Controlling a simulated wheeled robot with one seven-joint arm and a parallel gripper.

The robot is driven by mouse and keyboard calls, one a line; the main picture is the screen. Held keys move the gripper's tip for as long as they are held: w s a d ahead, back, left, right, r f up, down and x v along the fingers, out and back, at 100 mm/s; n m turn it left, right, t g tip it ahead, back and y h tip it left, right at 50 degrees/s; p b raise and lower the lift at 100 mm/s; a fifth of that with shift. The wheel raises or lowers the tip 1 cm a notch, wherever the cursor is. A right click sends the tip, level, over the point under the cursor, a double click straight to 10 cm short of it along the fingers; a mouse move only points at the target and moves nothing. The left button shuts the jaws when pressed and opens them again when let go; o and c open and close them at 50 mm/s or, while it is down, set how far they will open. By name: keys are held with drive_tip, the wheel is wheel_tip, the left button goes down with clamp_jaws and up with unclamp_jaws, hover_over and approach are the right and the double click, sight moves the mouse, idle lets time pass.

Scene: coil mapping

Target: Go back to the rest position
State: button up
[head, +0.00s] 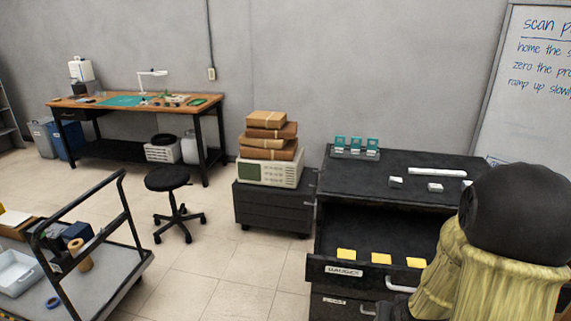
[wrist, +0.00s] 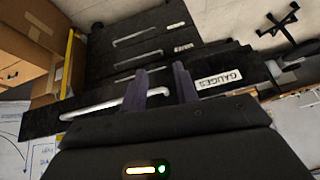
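My gripper (wrist: 160,82) shows in the wrist view with its two dark fingers apart and nothing held between them. Beyond the fingers is the front of the open drawer labelled GAUGES (wrist: 219,78). Its pale bar handle (wrist: 95,106) runs behind the left finger and ends near the gap; I cannot tell whether a finger touches it. In the head view the GAUGES drawer (head: 330,270) stands pulled out of the black cabinet (head: 330,181), with several yellow blocks (head: 381,259) along its front. My arm covers the right of the drawer, and the fingers are hidden there.
A black cart (head: 115,262) stands at the lower left, a stool (head: 168,179) behind it. A low chest (head: 262,207) with an instrument and boxes is left of the cabinet. A whiteboard (head: 530,105) is at the right. Floor between cart and cabinet is clear.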

drive_tip(key=s+a+r+n+g+p, duration=0.2)
drive_tip(key=s+a+r+n+g, duration=0.1)
drive_tip(key=s+a+r, duration=0.5)
drive_tip(key=shift+a+r+g+y, duration=0.35)
drive_tip(key=shift+a+r, duration=0.3)
drive_tip(key=shift+a, duration=0.45)
drive_tip(key=shift+d, duration=0.1)
